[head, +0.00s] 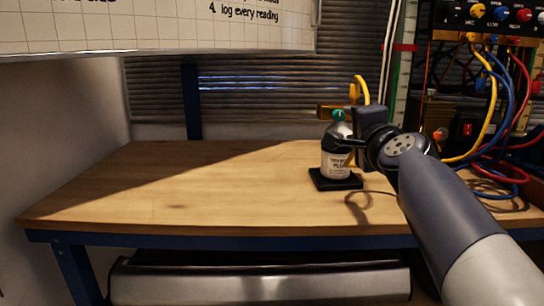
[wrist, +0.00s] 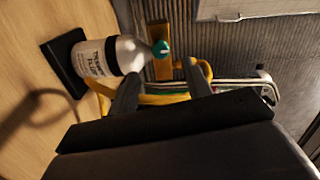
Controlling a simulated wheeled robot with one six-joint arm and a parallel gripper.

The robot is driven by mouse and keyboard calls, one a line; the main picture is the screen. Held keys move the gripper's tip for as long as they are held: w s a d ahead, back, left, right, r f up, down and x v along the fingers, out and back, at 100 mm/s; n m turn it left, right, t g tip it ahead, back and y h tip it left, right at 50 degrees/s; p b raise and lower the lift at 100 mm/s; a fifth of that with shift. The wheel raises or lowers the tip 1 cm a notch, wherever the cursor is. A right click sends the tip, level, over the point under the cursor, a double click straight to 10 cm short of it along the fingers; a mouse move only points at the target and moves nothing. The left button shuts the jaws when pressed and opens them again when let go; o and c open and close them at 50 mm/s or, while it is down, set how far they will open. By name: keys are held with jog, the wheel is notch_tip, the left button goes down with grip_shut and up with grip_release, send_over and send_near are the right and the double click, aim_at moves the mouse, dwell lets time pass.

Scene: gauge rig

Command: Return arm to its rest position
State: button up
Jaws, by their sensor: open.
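My arm comes in from the lower right of the head view, and my gripper (head: 345,146) is beside the bottle at the table's right part. The white-labelled bottle (head: 336,164) with a green cap (head: 339,115) stands upright on a small black base (head: 335,180). In the wrist view my gripper (wrist: 164,82) has its two fingers spread apart with nothing held between them. The bottle (wrist: 112,56) shows beyond the left finger there, its green cap (wrist: 160,49) in the gap between the fingertips. I cannot tell whether a finger touches the bottle.
The wooden tabletop (head: 190,180) is clear to the left. A rack with gauge leads (head: 490,90) in yellow, blue and red stands at the right, its cables hanging close to my arm. A yellow hose (head: 361,88) rises behind the bottle. A whiteboard (head: 150,28) hangs upper left.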

aim_at(339, 117)
jog(key=w, duration=0.8)
jog(key=shift+w+a, duration=0.4)
jog(key=m+p, duration=0.1)
jog(key=m, duration=0.1)
jog(key=shift+s+r+m+p, duration=0.1)
jog(key=shift+r+m+p, duration=0.1)
jog(key=shift+m+p, duration=0.15)
jog(key=m+p, duration=0.2)
jog(key=m, duration=0.4)
jog(key=shift+m, duration=0.35)
jog(key=m+p, duration=0.1)
jog(key=m, duration=0.3)
jog(key=m+p, duration=0.1)
jog(key=m, duration=0.3)
jog(key=shift+f+m, duration=0.15)
jog(key=shift+m, duration=0.15)
